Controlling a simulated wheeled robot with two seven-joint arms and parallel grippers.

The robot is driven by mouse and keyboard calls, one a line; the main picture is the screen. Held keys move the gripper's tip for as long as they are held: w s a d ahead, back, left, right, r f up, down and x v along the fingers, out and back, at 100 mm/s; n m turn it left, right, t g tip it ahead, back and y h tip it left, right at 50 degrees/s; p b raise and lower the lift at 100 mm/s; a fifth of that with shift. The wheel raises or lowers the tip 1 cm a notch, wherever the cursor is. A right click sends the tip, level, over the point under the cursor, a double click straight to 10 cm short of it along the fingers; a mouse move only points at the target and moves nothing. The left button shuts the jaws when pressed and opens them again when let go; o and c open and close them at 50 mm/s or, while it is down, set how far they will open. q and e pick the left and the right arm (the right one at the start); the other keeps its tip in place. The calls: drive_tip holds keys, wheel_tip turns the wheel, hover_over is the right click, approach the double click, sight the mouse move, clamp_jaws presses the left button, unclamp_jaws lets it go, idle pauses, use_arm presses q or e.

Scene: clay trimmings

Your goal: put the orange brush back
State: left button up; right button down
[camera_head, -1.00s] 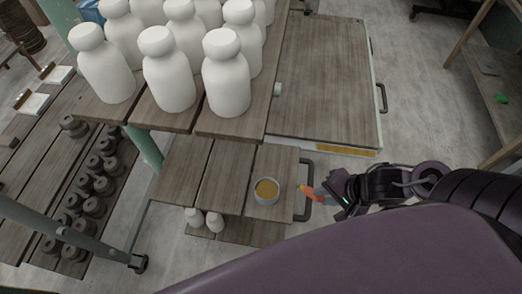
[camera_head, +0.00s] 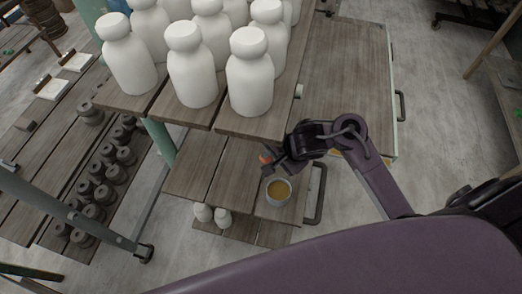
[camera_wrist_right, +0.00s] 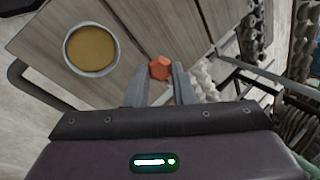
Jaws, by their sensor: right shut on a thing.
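The orange brush (camera_head: 265,158) is held in my right gripper (camera_head: 274,161), above the lower wooden shelf. In the right wrist view an orange end of the brush (camera_wrist_right: 160,68) shows between the two fingers of the right gripper (camera_wrist_right: 161,85); the rest of the brush is hidden. A round pale pot with a tan inside (camera_head: 278,191) stands on the lower shelf, just below and beside the gripper in the head view. The same pot (camera_wrist_right: 92,50) is to the left of the fingers in the wrist view. My left gripper is not in view.
Several white bottles (camera_head: 249,80) crowd the upper wooden shelf (camera_head: 228,121), close to the right gripper. A dark handle (camera_head: 317,195) sticks out beside the lower shelf (camera_head: 228,168). Small white bottles (camera_head: 222,217) stand beneath it. Dark round pieces line a rack at left.

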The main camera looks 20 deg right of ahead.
drive_tip(key=w, duration=0.1)
drive_tip(key=w+a, duration=0.1)
drive_tip(key=w+a+b, duration=0.1)
drive_tip(key=shift+f, duration=0.3)
drive_tip(key=shift+f, duration=0.1)
drive_tip(key=c, duration=1.2)
unclamp_jaws()
drive_tip(key=shift+c, duration=0.2)
drive_tip(key=s+d+r, duration=0.1)
drive_tip(key=s+d, duration=0.5)
drive_tip(key=s, duration=0.4)
drive_tip(key=shift+s+d+r, duration=0.15)
drive_tip(key=shift+s+d, duration=0.15)
drive_tip(key=shift+d, duration=0.1)
